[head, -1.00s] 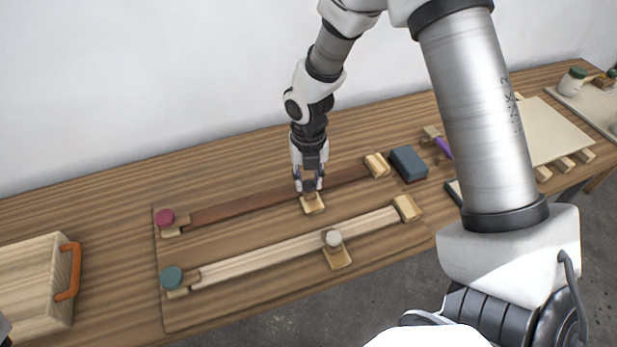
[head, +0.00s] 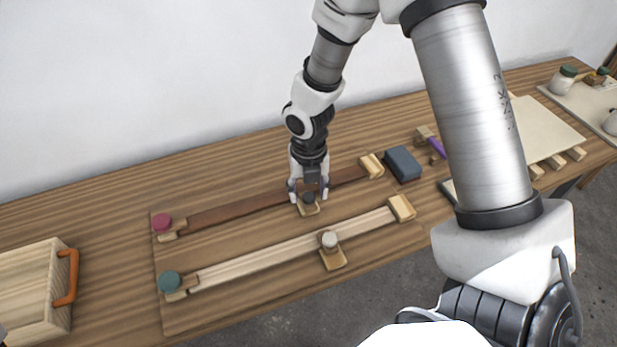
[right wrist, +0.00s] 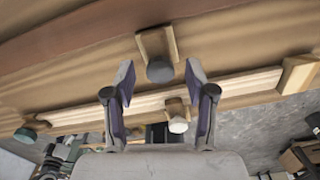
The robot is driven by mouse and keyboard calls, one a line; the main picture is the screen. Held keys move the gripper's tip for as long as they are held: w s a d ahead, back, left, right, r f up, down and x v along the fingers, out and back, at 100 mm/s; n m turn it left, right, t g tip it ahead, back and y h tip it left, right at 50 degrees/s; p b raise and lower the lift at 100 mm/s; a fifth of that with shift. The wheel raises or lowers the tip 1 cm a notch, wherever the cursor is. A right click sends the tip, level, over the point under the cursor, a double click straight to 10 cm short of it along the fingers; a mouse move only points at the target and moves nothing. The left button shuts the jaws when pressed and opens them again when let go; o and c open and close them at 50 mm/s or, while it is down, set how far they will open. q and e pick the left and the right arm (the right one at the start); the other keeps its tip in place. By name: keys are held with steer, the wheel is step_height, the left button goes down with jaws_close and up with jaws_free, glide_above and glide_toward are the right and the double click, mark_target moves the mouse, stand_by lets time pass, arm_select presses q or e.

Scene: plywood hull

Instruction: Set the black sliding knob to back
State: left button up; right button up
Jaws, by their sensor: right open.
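The black sliding knob (head: 309,198) sits on a light wooden slider plate (head: 311,210) on the dark brown rail (head: 235,208), right of the rail's middle. My right gripper (head: 309,190) is over it from above, fingers spread to either side. In the right wrist view the dark round knob (right wrist: 160,71) stands between the two open fingertips (right wrist: 160,70), with clear gaps on both sides. It is not gripped. My left gripper is not in clear view.
A parallel pale rail (head: 290,253) in front carries a white knob (head: 328,240). Red (head: 162,222) and teal (head: 169,281) knobs mark the left ends; wooden blocks (head: 371,165) the right. A blue-grey block (head: 403,163) stands right; an orange-handled wooden box (head: 30,285) left.

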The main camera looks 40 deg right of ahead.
mark_target(309, 195)
step_height(309, 195, up, 12)
stand_by(0.3)
steer(key=shift+f, duration=0.1)
